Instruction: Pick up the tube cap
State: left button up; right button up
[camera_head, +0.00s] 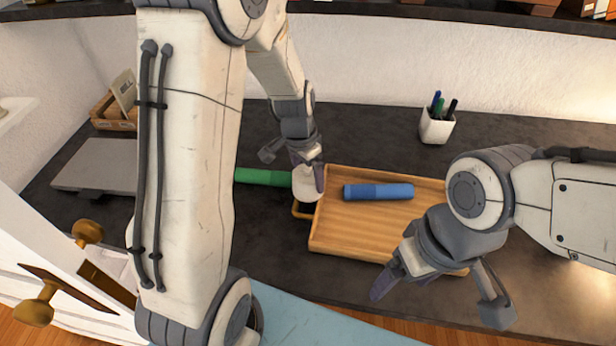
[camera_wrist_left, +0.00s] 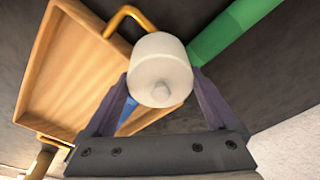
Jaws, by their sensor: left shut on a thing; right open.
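A short white cylindrical tube cap (camera_head: 306,187) is between the fingers of my left gripper (camera_head: 294,170). In the left wrist view the cap (camera_wrist_left: 160,62) sits between both fingers (camera_wrist_left: 160,95), with a small nub on its face. My left gripper is shut on it, over the tray's left edge; the gap beneath it is hard to judge. A green tube (camera_head: 262,177) lies on the dark counter just left of the cap. A blue tube (camera_head: 378,191) lies on the wooden tray (camera_head: 350,235). My right gripper (camera_head: 440,295) is open and empty over the tray's front right.
A white cup with pens (camera_head: 437,126) stands behind the tray. A grey flat slab (camera_head: 100,165) and a small wooden box (camera_head: 112,112) are on the left of the counter (camera_head: 370,145). A yellow tray handle (camera_wrist_left: 130,18) is close to the cap.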

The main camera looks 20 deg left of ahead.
pick_arm(q)
jog(key=shift+r, duration=0.1)
jog(key=shift+r, duration=0.55)
notch_tip(320, 180, up, 3)
jog(key=shift+f, duration=0.2)
jog(key=s+d+r, duration=0.1)
jog(key=d+r, duration=0.6)
jog(key=d, duration=0.4)
jog(key=shift+s+d, duration=0.3)
